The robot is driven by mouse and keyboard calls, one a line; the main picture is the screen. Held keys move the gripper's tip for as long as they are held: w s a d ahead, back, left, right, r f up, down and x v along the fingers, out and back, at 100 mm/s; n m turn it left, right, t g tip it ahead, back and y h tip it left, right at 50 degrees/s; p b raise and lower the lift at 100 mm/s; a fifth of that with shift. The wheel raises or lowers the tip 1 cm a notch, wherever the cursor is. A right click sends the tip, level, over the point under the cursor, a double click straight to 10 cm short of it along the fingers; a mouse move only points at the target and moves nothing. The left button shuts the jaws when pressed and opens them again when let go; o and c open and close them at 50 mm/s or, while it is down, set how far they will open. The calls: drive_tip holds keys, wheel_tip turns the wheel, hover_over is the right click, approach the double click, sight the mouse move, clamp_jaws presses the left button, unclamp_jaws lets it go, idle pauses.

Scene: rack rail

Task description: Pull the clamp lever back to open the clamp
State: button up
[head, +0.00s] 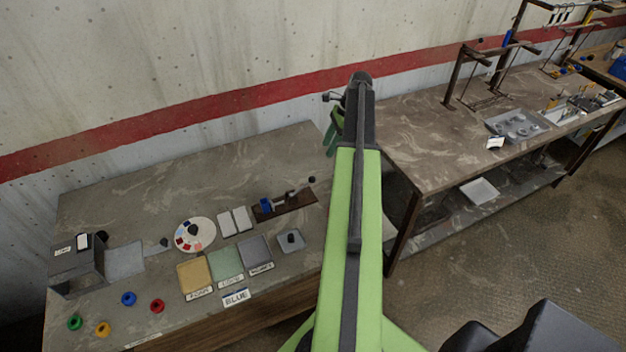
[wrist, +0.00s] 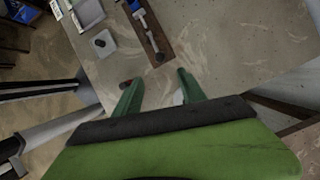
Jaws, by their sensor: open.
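The clamp (head: 268,205) sits on a dark brown board at the back right of the near table, with a blue block at its left end. Its grey lever (head: 296,191) runs to the right and ends in a dark knob (head: 312,180). In the wrist view the clamp board (wrist: 152,33) is at the top centre, with the knob (wrist: 160,57) at its near end. My gripper (head: 333,137) is raised in the head view, partly hidden by my arm. In the wrist view its green fingers (wrist: 160,90) are apart and empty, short of the knob and not touching it.
A small grey tray (head: 291,241) lies in front of the clamp board. White pads (head: 235,220), a round palette (head: 195,235) and coloured squares (head: 226,263) lie to its left. A second table (head: 430,150) stands right, across a gap. The wall is behind.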

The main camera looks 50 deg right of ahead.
sight(313, 177)
drive_tip(key=b+x, duration=1.2)
drive_tip(key=x, duration=0.3)
drive_tip(key=shift+b, duration=0.3)
drive_tip(key=shift+r, duration=0.1)
clamp_jaws()
idle(0.4)
